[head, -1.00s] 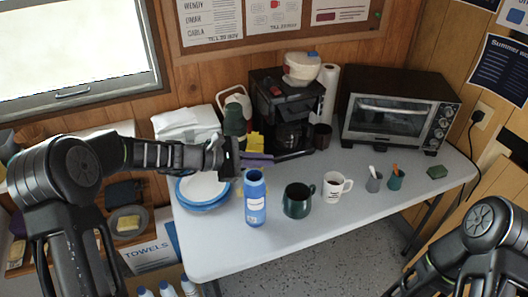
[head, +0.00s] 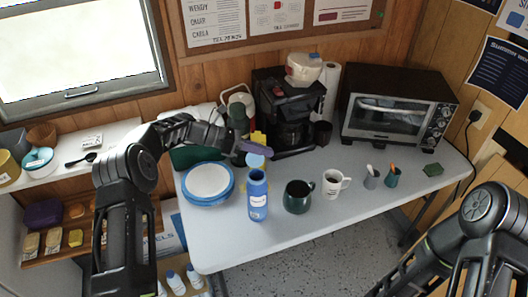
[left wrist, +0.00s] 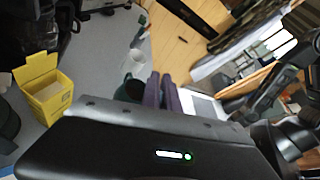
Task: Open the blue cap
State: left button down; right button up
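The blue bottle (head: 258,203) with a white label stands upright near the table's front edge. A round light-blue cap (head: 255,161) shows tipped up at the bottle's top, behind its mouth. My left gripper (head: 256,149) is just above and behind the cap, and I cannot tell if it touches it. In the left wrist view its two purple fingers (left wrist: 163,92) lie close together with nothing visible between them. I do not make out the bottle in that view. My right arm enters at the lower right of the head view, with its gripper out of view.
A dark green mug (head: 298,196) and a white mug (head: 333,184) stand right of the bottle. Blue-rimmed plates (head: 209,182) lie to its left. The coffee maker (head: 284,110) and toaster oven (head: 397,110) stand behind.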

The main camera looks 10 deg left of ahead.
pick_arm(q)
jog(key=shift+w+a+f+n, duration=0.15)
jog(key=shift+w+n, duration=0.1)
jog(key=shift+n, duration=0.25)
pick_arm(e)
jog(key=shift+f, duration=0.1)
pick_arm(q)
jog(key=c, duration=1.6)
grip_release()
jog(key=shift+c, duration=0.2)
